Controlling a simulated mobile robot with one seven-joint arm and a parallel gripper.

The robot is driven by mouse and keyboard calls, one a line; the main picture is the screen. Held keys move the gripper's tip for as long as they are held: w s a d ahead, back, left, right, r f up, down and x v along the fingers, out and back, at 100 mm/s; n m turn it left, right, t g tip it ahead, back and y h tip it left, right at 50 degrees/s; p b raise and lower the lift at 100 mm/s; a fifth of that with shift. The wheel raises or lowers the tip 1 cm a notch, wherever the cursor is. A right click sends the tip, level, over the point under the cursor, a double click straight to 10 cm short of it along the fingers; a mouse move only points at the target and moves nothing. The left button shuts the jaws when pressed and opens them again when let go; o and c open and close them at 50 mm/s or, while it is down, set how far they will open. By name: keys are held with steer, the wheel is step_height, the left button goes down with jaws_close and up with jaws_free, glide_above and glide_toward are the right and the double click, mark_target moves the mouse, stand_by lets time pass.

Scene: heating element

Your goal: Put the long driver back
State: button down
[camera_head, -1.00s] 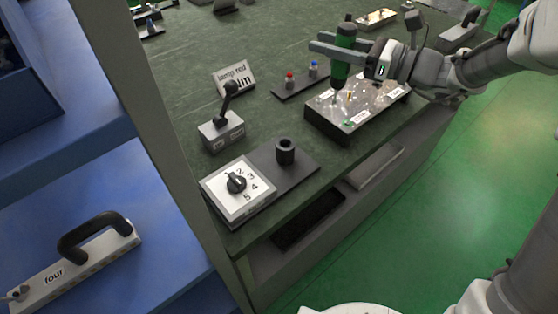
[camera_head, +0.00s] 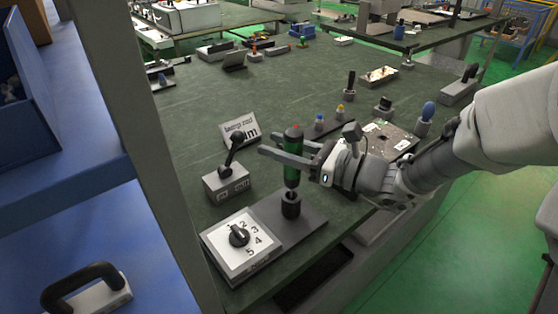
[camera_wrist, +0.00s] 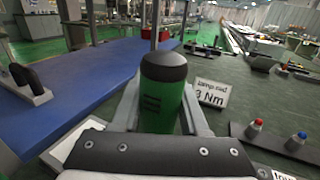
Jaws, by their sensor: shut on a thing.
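The long driver (camera_head: 292,172), green with a black end, is upright between the fingers of my gripper (camera_head: 275,146), which is shut on it. Its green body and black cap fill the middle of the wrist view (camera_wrist: 162,100). The driver's lower end is right at the mouth of the black cylindrical holder (camera_head: 291,207). I cannot tell how far inside it is. The holder stands on a dark base plate (camera_head: 308,224) beside a white dial box (camera_head: 240,245) numbered to 5.
A lever switch box (camera_head: 226,182) stands left of the driver, with a torque sign (camera_head: 240,130) behind it. The bits with blue and yellow tops (camera_head: 329,116) and a metal workpiece plate (camera_head: 390,141) lie behind and right. Blue shelving (camera_head: 75,215) is at left.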

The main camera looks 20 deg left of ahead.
steer(key=shift+f+b, duration=0.4)
steer(key=shift+f, duration=1.1)
steer(key=shift+f, duration=0.1)
steer(key=shift+f, duration=0.15)
steer(key=shift+c, duration=2.1)
jaws_free()
